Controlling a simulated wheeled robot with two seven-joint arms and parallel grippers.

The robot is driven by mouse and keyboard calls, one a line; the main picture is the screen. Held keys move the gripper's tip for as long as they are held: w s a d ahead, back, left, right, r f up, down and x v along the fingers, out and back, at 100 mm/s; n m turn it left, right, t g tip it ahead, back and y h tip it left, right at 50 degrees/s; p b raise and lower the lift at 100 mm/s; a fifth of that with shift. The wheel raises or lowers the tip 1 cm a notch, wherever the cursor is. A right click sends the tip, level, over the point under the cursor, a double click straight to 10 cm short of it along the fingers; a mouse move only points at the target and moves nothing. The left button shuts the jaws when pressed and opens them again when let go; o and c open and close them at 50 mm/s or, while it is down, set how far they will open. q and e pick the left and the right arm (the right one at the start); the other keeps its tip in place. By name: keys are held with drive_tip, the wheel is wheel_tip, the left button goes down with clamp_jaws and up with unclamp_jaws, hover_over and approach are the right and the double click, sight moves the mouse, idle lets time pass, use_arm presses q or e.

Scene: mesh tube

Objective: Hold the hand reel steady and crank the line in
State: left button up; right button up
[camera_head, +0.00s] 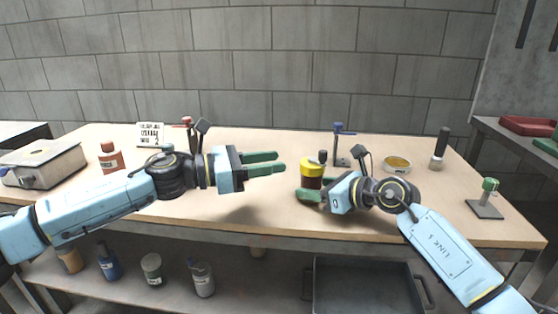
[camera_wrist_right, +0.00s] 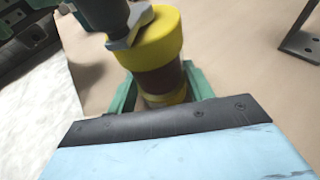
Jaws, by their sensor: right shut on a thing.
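The hand reel stands upright on the bench, with a yellow top flange (camera_head: 312,163) and a dark red-brown drum (camera_head: 311,183). A small dark crank knob (camera_head: 323,155) rises at its top. My right gripper (camera_head: 310,195) is shut on the reel, low down. In the right wrist view the reel's yellow flange (camera_wrist_right: 158,40) sits between the green fingers, and a pale crank arm (camera_wrist_right: 132,28) lies over it beside a dark green part cut off by the frame.
A blue-topped stand (camera_head: 340,148) is just behind the reel. A yellow-rimmed round dish (camera_head: 397,164), a black-topped cylinder (camera_head: 439,150) and a green-topped stand (camera_head: 487,200) are to the right.

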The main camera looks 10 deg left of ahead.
drive_tip(key=o, duration=0.8)
drive_tip(key=shift+o, duration=0.2)
